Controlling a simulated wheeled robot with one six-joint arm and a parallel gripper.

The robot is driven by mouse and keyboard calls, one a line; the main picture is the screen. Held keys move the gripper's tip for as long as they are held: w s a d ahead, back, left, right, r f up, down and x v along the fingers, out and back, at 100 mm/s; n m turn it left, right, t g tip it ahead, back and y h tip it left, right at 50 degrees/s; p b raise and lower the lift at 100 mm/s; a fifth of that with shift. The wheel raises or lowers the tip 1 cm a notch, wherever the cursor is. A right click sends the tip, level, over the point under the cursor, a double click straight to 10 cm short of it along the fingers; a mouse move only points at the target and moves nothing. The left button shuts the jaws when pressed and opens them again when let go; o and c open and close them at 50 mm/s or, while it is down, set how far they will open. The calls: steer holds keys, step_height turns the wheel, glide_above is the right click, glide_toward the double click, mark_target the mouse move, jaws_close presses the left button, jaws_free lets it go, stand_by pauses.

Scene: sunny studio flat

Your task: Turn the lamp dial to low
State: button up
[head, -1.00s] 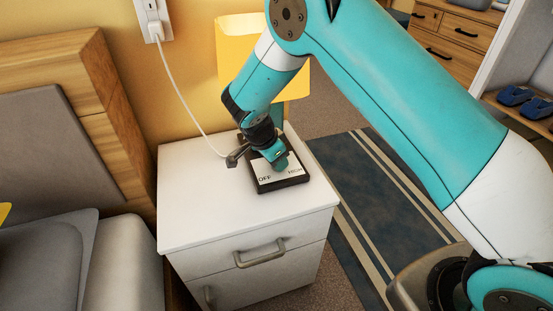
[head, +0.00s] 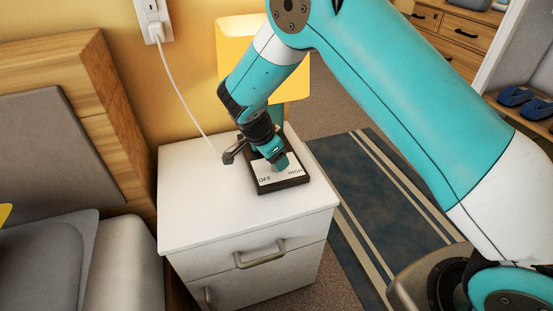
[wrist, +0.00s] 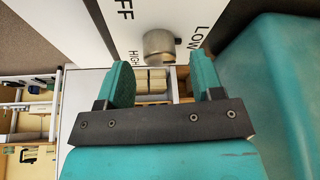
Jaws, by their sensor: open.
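The lamp's dial (wrist: 160,46) is a small round metal knob on a white panel (wrist: 85,25) marked OFF, LOW and HIGH. In the wrist view it shows just beyond my gripper (wrist: 162,76), roughly centred between the two teal fingers. The fingers are open and apart, with nothing held between them. In the head view the black-edged dial box (head: 284,187) lies on the nightstand, with OFF and HIGH readable. My gripper (head: 279,164) is over it and hides the dial there. I cannot tell which label the dial points to.
The lamp's yellow shade (head: 234,60) stands behind my arm. The white nightstand (head: 195,205) has clear top to the left of the box. A white cord runs from the wall outlet (head: 153,20) to behind my wrist. The bed is on the left, a blue rug (head: 375,190) on the right.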

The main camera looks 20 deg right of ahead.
steer(key=a+r, duration=0.2)
steer(key=r, duration=0.1)
steer(key=shift+s+a, duration=0.25)
steer(key=shift+s, duration=0.15)
steer(key=s+a, duration=0.2)
steer(key=a, duration=0.8)
steer(key=shift+s, duration=0.3)
steer(key=shift+a, duration=0.1)
steer(key=s+d+r+n+y, duration=0.2)
steer(key=s+d+r+n, duration=0.1)
steer(key=s+r+n, duration=0.3)
steer(key=s+d+r+n+y, duration=0.25)
steer(key=r+n, duration=0.25)
steer(key=r, duration=0.4)
steer(key=s+d+r+n+g+y, duration=0.1)
steer(key=s+d+r+n+y, duration=0.15)
steer(key=s+n, duration=0.45)
steer(key=s+d+r+n+y, duration=0.1)
steer(key=s+r+n, duration=0.3)
steer(key=s, duration=0.7)
step_height(320, 180, up, 18)
steer(key=s+p, duration=0.1)
steer(key=p, duration=1.7)
steer(key=shift+p, duration=0.3)
